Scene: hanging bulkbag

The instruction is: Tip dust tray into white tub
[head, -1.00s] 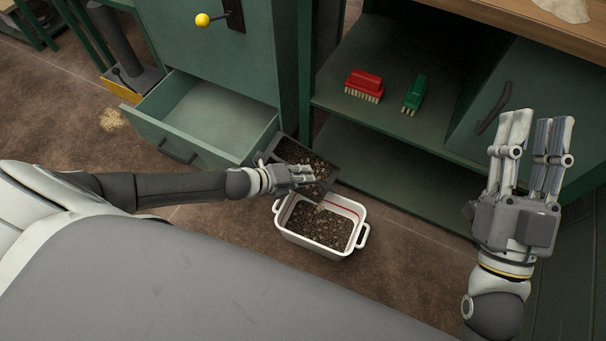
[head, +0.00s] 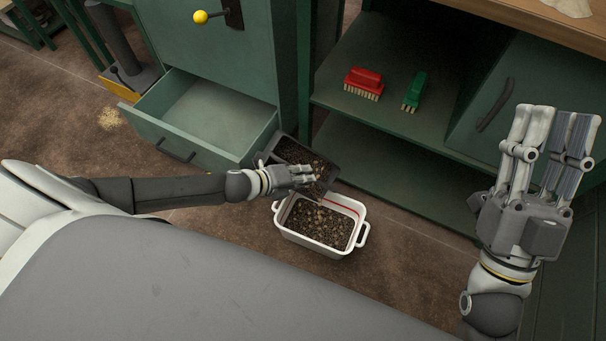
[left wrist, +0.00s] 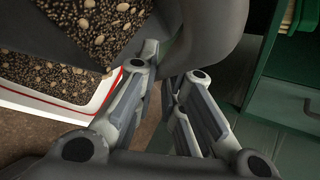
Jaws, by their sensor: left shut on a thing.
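My left gripper (head: 296,178) is shut on the edge of the dark dust tray (head: 326,176) and holds it above the white tub. The tray is tilted with its low end toward the tub, and brown grainy dust with pale lumps lies in it. In the left wrist view the fingers (left wrist: 160,88) are at the tray's dark wall (left wrist: 216,28). The white tub (head: 287,237) stands on the floor below, with two side handles, a red line inside and similar grainy dust in it. My right gripper (head: 548,128) is raised at the right, empty, its fingers apart.
An open green drawer (head: 228,150) lies just left of the tray. A green shelf unit (head: 400,150) behind holds a red brush (head: 364,82) and a green brush (head: 412,92). Spilled pale grains (head: 112,119) lie on the floor at left. Floor right of the tub is clear.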

